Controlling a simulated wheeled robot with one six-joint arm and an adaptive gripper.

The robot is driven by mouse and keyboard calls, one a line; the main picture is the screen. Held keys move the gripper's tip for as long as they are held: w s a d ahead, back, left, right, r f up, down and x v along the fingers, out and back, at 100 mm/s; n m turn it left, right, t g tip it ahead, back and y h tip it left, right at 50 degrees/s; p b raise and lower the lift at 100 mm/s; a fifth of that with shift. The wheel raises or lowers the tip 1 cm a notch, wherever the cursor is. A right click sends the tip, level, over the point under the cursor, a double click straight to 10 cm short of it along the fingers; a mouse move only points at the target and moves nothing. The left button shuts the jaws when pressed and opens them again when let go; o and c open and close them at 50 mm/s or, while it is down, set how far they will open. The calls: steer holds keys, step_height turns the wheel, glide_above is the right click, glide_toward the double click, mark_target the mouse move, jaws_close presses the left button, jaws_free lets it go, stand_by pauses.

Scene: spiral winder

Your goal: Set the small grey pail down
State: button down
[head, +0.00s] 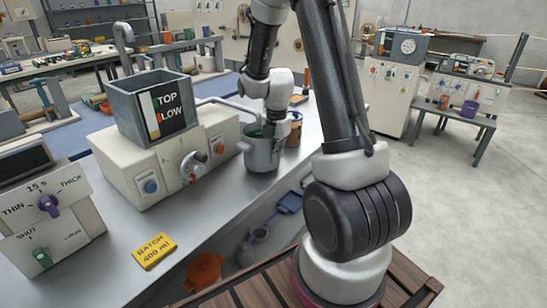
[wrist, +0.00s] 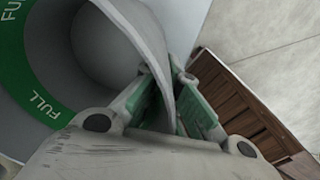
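The small grey pail (head: 262,158) is at the right of the cream machine, over the metal bench (head: 225,205). I cannot tell whether its base touches the bench. My gripper (head: 269,132) is at its rim. In the wrist view my gripper (wrist: 172,108) has one green-padded finger inside the pail and one outside, closed about the wall of the pail (wrist: 150,38). A green band marked FULL (wrist: 40,103) shows inside the pail.
An orange-brown pot (head: 294,132) stands close behind the pail. The cream machine (head: 165,155) with its grey hopper (head: 150,108) is to the left. A yellow card reading BATCH 400 ml (head: 154,251) lies on the bench. The bench front between card and pail is clear.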

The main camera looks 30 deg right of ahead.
steer(key=shift+w+a+f, duration=0.1)
steer(key=shift+w+f, duration=0.25)
steer(key=shift+f, duration=0.4)
steer(key=c, duration=2.2)
jaws_free()
steer(key=shift+f, duration=0.15)
steer(key=o, duration=0.6)
steer(key=shift+c, duration=0.2)
step_height(320, 180, up, 12)
steer(key=s+a+r+m+t, duration=0.2)
steer(key=s+a+r+m, duration=0.1)
steer(key=s+r+m, duration=0.75)
steer(key=s+a+r+m+t, duration=0.1)
steer(key=s+a+r+m, duration=0.1)
steer(key=s+m, duration=0.9)
steer(key=shift+s+a+r+t, duration=0.15)
steer(key=shift+s+r+t, duration=0.25)
steer(key=shift+s+r, duration=0.55)
